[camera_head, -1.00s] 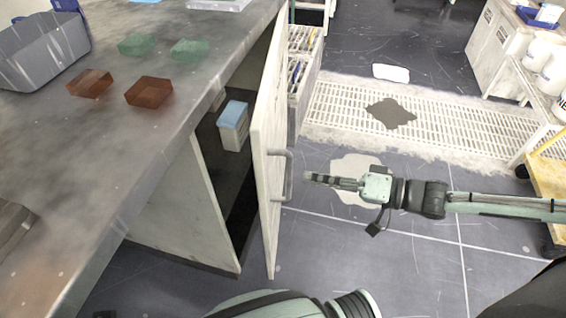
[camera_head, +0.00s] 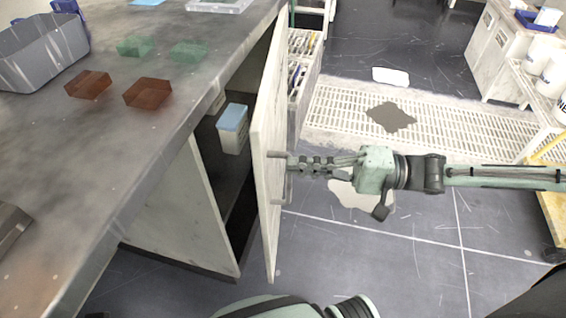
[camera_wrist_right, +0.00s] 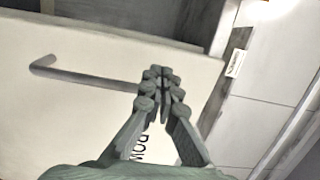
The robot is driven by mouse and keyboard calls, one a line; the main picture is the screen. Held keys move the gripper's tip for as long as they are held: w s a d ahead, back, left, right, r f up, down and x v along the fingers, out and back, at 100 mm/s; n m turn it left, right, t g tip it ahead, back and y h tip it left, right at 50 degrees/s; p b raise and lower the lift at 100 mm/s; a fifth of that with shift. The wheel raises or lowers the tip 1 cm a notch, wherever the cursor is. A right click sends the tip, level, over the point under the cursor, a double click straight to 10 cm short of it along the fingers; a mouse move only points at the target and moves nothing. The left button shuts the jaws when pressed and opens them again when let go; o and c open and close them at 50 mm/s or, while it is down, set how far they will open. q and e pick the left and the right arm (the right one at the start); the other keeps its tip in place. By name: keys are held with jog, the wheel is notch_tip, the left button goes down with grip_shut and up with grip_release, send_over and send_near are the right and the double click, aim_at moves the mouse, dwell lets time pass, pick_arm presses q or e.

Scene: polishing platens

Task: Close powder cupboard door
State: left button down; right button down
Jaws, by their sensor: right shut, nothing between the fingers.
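The powder cupboard door (camera_head: 264,125) is a pale panel under the bench. It stands open, with a dark gap between it and the cupboard's side (camera_head: 170,205). A bar handle (camera_wrist_right: 85,75) is on its outer face. My right gripper (camera_head: 292,165) is shut and empty, at the outer side of the door by the handle, partly covering it in the head view. In the right wrist view the closed fingers (camera_wrist_right: 162,82) overlap the handle's end, and part of a dark label shows on the door behind them. I cannot tell whether they touch. My left gripper is out of view.
A white box with a blue lid (camera_head: 231,140) sits inside the cupboard. The bench top (camera_head: 110,140) carries green and red-brown trays and a grey bin (camera_head: 42,50). A drawer unit (camera_head: 302,75) stands beyond the door.

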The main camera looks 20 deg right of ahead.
aim_at(265, 163)
jog(key=x, duration=0.2)
jog(key=shift+w+a, duration=0.1)
jog(key=shift+a, duration=0.15)
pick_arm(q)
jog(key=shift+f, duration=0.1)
pick_arm(e)
jog(key=shift+w+a, duration=0.2)
jog(key=shift+a, duration=0.2)
